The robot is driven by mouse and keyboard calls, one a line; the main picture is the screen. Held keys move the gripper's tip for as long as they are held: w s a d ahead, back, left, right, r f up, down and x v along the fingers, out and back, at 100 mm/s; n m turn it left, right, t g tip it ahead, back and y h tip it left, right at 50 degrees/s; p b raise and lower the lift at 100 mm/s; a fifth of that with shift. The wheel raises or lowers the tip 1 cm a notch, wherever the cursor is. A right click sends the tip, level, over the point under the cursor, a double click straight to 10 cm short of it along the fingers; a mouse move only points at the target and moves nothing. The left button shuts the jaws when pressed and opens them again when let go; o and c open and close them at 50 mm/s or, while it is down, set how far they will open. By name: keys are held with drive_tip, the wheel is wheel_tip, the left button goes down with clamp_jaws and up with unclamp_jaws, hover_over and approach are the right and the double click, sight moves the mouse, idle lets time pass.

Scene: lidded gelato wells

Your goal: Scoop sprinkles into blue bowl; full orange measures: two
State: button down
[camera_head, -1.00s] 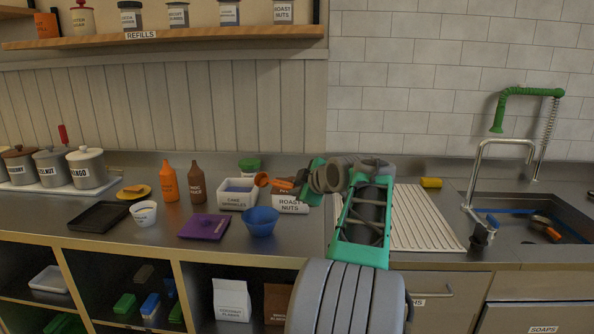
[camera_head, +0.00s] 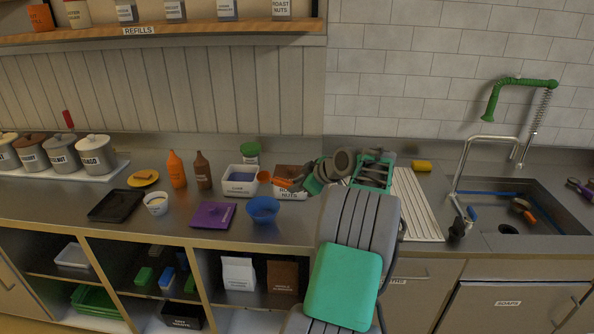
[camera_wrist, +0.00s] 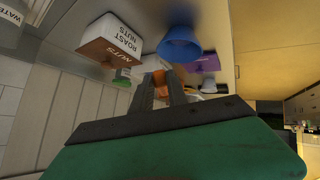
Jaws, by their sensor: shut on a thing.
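My gripper (camera_head: 296,184) is shut on the handle of an orange measure (camera_head: 265,177). The measure's cup points left, above the counter between the sprinkles tub and the roast nuts tub. The white sprinkles tub (camera_head: 226,187) has blue-purple contents and no lid on it. The blue bowl (camera_head: 263,212) stands in front, below the measure and apart from it. In the wrist view the orange measure (camera_wrist: 158,77) shows between the fingertips, with the blue bowl (camera_wrist: 181,50) beyond. I cannot see whether the cup holds anything.
The roast nuts tub (camera_head: 287,194) is partly behind my gripper. A purple item (camera_head: 213,215) lies left of the bowl. A white cup (camera_head: 156,207), a black tray (camera_head: 115,205) and two bottles (camera_head: 176,170) stand further left. The sink (camera_head: 530,212) is at the right.

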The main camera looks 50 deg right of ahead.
drive_tip(key=y+p, duration=0.1)
drive_tip(key=p, duration=0.2)
drive_tip(key=m+y+p, duration=0.1)
drive_tip(key=p, duration=0.2)
drive_tip(key=shift+d+f+m+g+y+p, duration=0.2)
drive_tip(key=shift+m+g+y+p, duration=0.1)
drive_tip(key=shift+g+p, duration=0.1)
drive_tip(key=shift+w, duration=0.1)
idle(0.8)
